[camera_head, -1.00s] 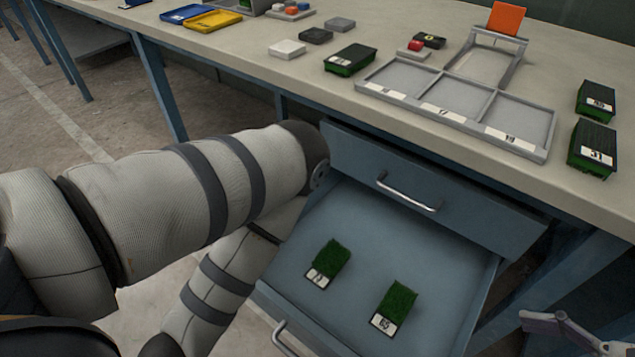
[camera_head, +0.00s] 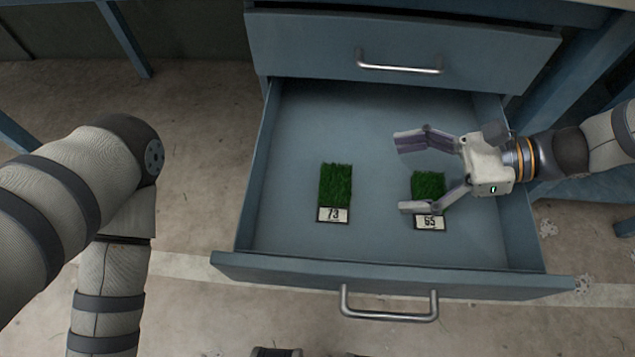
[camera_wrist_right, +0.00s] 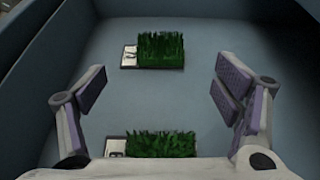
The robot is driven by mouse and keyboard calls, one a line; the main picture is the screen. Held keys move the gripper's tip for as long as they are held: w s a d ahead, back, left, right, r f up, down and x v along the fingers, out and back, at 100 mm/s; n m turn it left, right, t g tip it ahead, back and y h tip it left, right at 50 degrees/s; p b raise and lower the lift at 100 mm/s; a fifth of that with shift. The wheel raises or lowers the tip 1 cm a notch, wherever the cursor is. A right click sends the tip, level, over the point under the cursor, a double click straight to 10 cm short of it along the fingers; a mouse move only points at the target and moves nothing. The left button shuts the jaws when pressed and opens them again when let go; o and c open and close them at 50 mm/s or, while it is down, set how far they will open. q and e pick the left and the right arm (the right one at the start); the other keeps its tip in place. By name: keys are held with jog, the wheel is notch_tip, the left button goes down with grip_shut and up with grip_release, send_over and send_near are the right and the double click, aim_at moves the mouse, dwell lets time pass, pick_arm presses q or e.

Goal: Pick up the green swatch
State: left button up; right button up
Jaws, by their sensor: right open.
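Two green turf swatches lie flat in the open drawer. The swatch labelled 73 (camera_head: 335,185) is left of centre; the one labelled 65 (camera_head: 428,184) is to its right. My right gripper (camera_head: 403,175) comes in from the right, open and empty, above the drawer. Its lower finger partly covers swatch 65. In the right wrist view the fingers stand wide apart, with swatch 73 (camera_wrist_right: 160,50) ahead and swatch 65 (camera_wrist_right: 160,144) close below the palm, partly cut off by it. My left arm shows at the left; its gripper is out of view.
The blue drawer (camera_head: 300,120) has side walls and a front panel with a metal handle (camera_head: 390,316). A shut drawer (camera_head: 400,40) with its own handle sits above and behind it. The drawer floor around the swatches is clear.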

aim_at(342, 181)
jog(key=b+x, duration=0.1)
jog(key=x, duration=0.9)
jog(key=shift+a+f, duration=0.15)
jog(key=shift+a, duration=0.1)
jog(key=c, duration=0.9)
